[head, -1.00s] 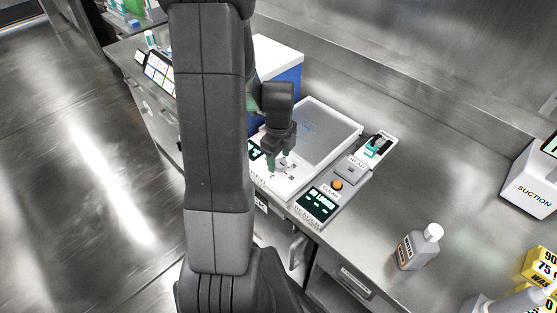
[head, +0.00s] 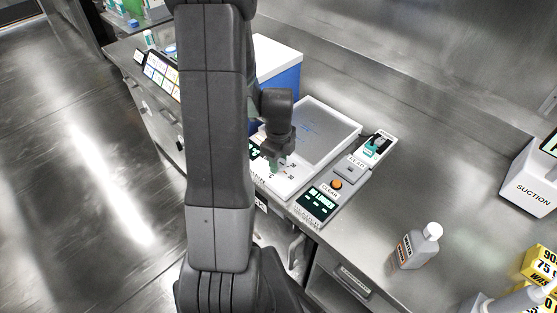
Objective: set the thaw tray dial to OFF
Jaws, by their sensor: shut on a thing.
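The thaw tray (head: 327,128) is a white unit with a grey metal plate on the steel counter, right of my arm. Its front panel (head: 290,186) carries a small dark display and markings. My gripper (head: 275,169) points down at this panel, with greenish fingertips low over it. The gripper is shut on what appears to be the dial, which the fingers hide. The dial's setting cannot be read.
A reader unit (head: 318,201) with a lit display and an orange button stands right of the tray. A grey bottle (head: 416,246) stands on the counter further right. A suction box (head: 532,180) is at the far right. A blue and white box (head: 279,70) stands behind the tray.

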